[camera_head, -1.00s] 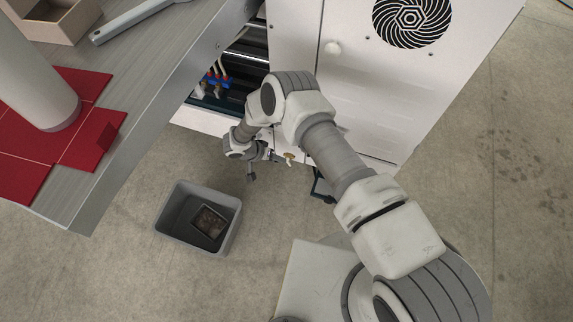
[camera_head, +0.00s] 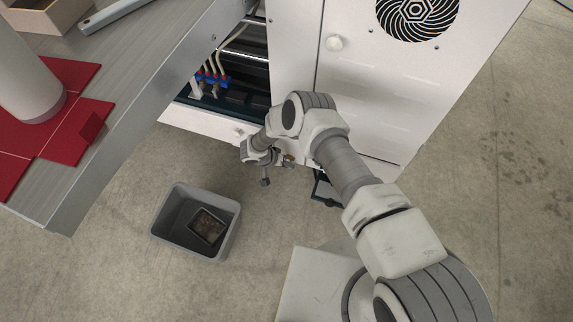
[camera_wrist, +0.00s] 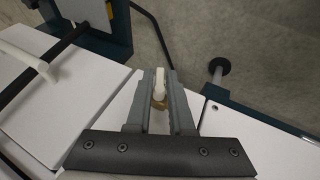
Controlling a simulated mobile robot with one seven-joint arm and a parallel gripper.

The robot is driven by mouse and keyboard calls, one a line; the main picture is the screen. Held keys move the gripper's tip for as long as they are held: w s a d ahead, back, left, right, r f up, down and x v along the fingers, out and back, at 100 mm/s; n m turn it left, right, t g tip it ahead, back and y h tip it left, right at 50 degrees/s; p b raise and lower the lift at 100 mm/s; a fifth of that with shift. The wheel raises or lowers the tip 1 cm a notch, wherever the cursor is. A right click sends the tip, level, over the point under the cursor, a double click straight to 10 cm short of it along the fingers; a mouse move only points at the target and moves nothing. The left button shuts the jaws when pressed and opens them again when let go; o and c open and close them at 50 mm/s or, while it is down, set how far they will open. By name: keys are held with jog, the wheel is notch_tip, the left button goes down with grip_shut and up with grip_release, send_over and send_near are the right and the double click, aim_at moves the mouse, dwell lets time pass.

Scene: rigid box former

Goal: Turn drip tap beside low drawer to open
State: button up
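The drip tap (camera_wrist: 159,88) has a brass body and a pale lever. In the wrist view it lies between the two grey fingers of my gripper (camera_wrist: 160,95), with the lever pointing along them. The fingers stand apart, with a narrow gap beside the lever; firm contact does not show. In the head view a small brass part of the tap (camera_head: 289,160) shows at the low front edge of the white machine, right beside my gripper (camera_head: 264,172). My wrist partly covers that area. The low drawer cannot be clearly told from the other white panels.
The white machine (camera_head: 400,100) has a round knob and a fan grille. A grey bin (camera_head: 165,222) with a dark item inside stands on the floor. A grey workbench (camera_head: 150,130) is at left. In the wrist view, a dark frame with a round foot (camera_wrist: 219,66) is close by.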

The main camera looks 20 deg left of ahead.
grip_shut()
jog(key=shift+w+d+f+n+h, duration=0.1)
jog(key=shift+n+h, duration=0.1)
jog(key=shift+h, duration=0.6)
jog(key=shift+d+n+h, duration=0.1)
jog(key=shift+n+h, duration=0.1)
jog(key=shift+h, duration=0.6)
jog(key=shift+a+h, duration=0.1)
jog(key=shift+h, duration=0.4)
jog(key=shift+o, duration=2.3)
grip_release()
